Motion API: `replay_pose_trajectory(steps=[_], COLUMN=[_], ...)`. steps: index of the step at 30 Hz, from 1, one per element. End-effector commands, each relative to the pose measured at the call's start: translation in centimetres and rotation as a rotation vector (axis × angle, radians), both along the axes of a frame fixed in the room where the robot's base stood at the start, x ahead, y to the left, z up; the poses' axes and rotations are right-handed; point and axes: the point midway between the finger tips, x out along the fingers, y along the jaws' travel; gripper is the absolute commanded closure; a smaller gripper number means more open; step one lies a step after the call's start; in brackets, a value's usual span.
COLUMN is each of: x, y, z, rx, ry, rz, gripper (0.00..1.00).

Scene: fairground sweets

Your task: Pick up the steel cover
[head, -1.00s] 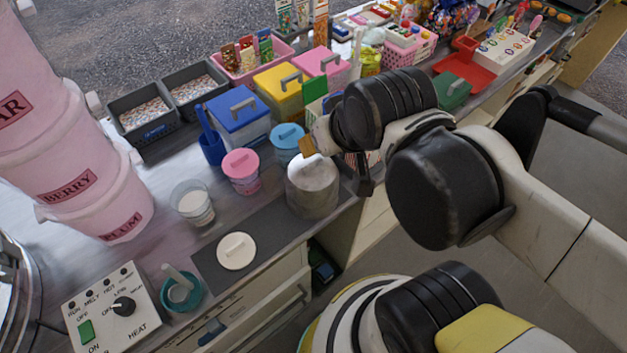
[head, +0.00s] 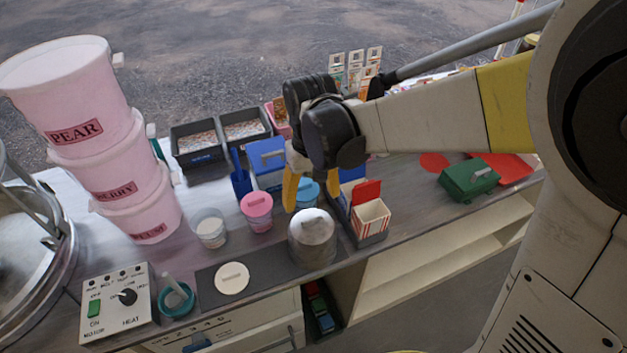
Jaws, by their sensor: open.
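The steel cover (head: 313,240) is a shiny grey, rounded cylinder-like shape. It stands upright on the dark mat (head: 268,268) near the counter's front edge. My gripper (head: 311,198) points down above and just behind it in the picture, with its yellow fingers spread apart. The fingers show on either side of a blue lidded tub (head: 308,191). Nothing is visible between them that is held. The fingers look apart from the cover, but the exact gap in depth is hard to tell.
A pink tub (head: 257,207) and a glass (head: 210,230) stand left of the cover. A striped carton (head: 371,218) in a dark holder stands close on its right. A white round lid (head: 232,278) lies on the mat. Stacked pink buckets (head: 115,165) stand far left.

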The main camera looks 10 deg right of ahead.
Motion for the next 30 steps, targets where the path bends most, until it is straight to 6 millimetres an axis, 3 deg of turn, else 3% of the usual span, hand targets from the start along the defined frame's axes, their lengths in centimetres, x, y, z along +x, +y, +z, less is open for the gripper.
replay_pose_trajectory(steps=[3,13,21,28,29,30], x=[0.0,0.1,0.3,0.2,0.2,0.2], y=[0.0,-0.2,-0.3,-0.3,-0.3,-0.3], z=[-2.5,-5.3,-9.3,-9.4,-9.4,-9.4], rx=[0.0,0.001,0.0,0.0,0.0,0.0], ry=[-0.001,-0.002,-0.004,-0.005,-0.005,-0.005], rz=[0.0,-0.001,-0.001,-0.001,-0.001,-0.001], gripper=[0.24,0.24,0.24,0.24,0.29,0.42])
